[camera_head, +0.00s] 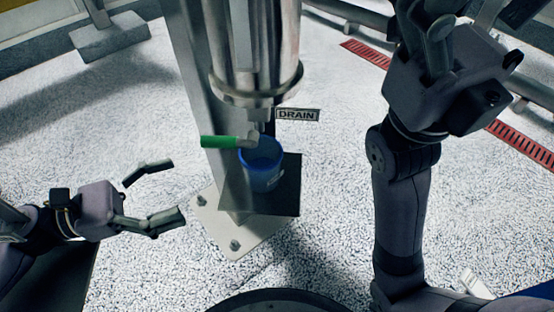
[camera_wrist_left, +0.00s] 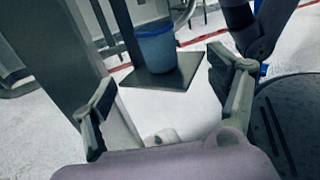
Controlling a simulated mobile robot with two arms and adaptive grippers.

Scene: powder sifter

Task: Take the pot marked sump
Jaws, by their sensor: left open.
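A blue pot (camera_head: 262,172) stands upright on a small dark shelf (camera_head: 287,198) beneath the drain outlet. A small pale label shows low on its side, too small to read. My left gripper (camera_head: 168,192) is open and empty, to the left of the pot and apart from it. In the left wrist view the pot (camera_wrist_left: 156,48) stands ahead, on its shelf (camera_wrist_left: 165,78), beyond my two spread fingers (camera_wrist_left: 160,72). My right gripper (camera_head: 455,35) is raised at the upper right, partly cut off, its fingers unclear.
A steel vessel (camera_head: 265,50) hangs directly above the pot, with a green-handled valve (camera_head: 220,142) sticking out left. A DRAIN sign (camera_head: 297,115) is beside it. A grey column (camera_head: 195,80) and bolted base plate (camera_head: 235,238) stand behind and below.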

